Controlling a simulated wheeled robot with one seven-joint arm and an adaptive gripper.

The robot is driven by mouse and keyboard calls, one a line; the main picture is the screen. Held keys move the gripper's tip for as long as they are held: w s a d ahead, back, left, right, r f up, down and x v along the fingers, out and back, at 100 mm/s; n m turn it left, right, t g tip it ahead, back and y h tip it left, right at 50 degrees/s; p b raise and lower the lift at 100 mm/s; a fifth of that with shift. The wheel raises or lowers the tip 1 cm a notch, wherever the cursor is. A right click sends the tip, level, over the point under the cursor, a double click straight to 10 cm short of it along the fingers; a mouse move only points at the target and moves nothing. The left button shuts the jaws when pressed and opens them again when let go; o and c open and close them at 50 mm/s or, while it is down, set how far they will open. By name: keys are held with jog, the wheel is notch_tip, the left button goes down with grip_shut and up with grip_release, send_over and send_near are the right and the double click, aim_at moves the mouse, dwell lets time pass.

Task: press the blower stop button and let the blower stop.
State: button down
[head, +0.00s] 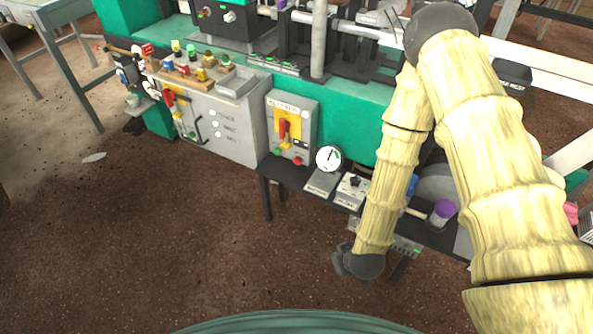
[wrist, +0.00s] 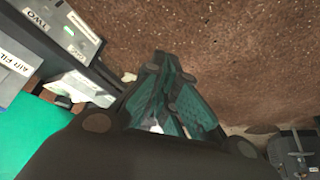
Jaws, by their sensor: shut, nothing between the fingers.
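A grey control box (head: 290,125) stands against the green machine in the head view. It has a yellow plate with a red lever (head: 283,132), a green button (head: 277,153) and a red button (head: 297,161) low on its front. Its label is too small to read, so I cannot tell whether it is the blower's. My gripper (head: 345,264) hangs below and to the right of it, in front of the low dark shelf and apart from the buttons. In the wrist view my gripper (wrist: 180,98) is shut and empty, with its dark fingers over the brown floor.
The dark shelf holds a round gauge (head: 328,158), small grey boxes (head: 352,190) and a purple-topped cup (head: 442,212). A grey cabinet (head: 215,122) stands left. The wrist view shows a label reading "TWO" (wrist: 62,27). The brown floor (head: 180,240) in front is clear.

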jog(key=w+a+f+n+t+y+b, duration=0.1)
jog(key=w+a+f+n+t+b, duration=0.25)
jog(key=w+b, duration=0.55)
jog(key=w+a+f+n+t+y+b, duration=0.1)
jog(key=w+a+f+t+b, duration=0.1)
jog(key=w+a+f+b, duration=0.55)
jog(key=n+t+b, duration=0.4)
jog(key=t+b, duration=0.2)
jog(key=b, duration=1.7)
send_near(291, 174)
jog(key=w+a+r, duration=0.2)
jog(key=a, duration=0.5)
jog(key=shift+d+r+y, duration=0.1)
jog(key=shift+r+y, duration=0.25)
jog(key=shift+y, duration=0.15)
jog(key=shift+w, duration=0.1)
jog(key=shift+w+d, duration=0.35)
jog(key=shift+w, duration=0.15)
jog(key=w+d, duration=0.1)
jog(key=w+b, duration=0.1)
jog(key=w, duration=0.1)
jog(key=w+d+b, duration=0.1)
jog(key=shift+w+d, duration=0.35)
jog(key=shift+w, duration=0.05)
jog(key=shift+w+d, duration=0.45)
jog(key=shift+w, duration=0.4)
